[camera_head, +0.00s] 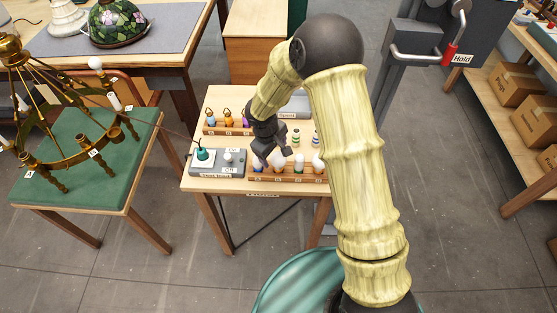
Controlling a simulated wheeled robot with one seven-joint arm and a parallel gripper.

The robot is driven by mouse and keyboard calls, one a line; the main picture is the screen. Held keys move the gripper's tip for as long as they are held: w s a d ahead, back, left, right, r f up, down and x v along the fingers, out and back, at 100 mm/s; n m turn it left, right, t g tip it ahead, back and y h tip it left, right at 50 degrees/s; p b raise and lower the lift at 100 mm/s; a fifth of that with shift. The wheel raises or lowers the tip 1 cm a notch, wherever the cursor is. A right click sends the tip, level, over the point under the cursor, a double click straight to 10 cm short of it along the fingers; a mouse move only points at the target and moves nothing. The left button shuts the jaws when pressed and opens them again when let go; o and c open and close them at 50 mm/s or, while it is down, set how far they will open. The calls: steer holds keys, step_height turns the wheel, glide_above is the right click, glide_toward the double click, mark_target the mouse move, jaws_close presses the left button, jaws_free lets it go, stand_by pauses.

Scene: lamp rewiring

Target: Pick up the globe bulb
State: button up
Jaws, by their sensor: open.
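A wooden rack (290,178) at the front of the small wooden table holds a row of several white bulbs. The bulb at the right end (318,162) looks roundish, but the bulbs are too small for me to tell surely which is the globe bulb. Another bulb (299,162) stands left of it. My gripper (275,153) is open and points down over the left part of this rack, close to the bulbs there and partly covering them. I cannot tell whether it touches one.
A grey test box (217,170) with a green part on top sits left of the rack. Behind are a rack (226,128) with coloured items and small striped pieces (316,138).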

mark_target(277, 156)
steer(key=shift+w+f, duration=0.1)
steer(key=shift+f, duration=0.35)
steer(key=shift+d+p+x, duration=0.15)
steer(key=shift+p+x, duration=0.35)
steer(key=shift+x, duration=0.8)
steer(key=shift+d+p+x, duration=0.2)
steer(key=shift+p+x, duration=0.3)
steer(key=shift+x, duration=0.8)
steer(key=shift+s, duration=0.2)
steer(key=shift+c, duration=0.2)
steer(key=c, duration=1)
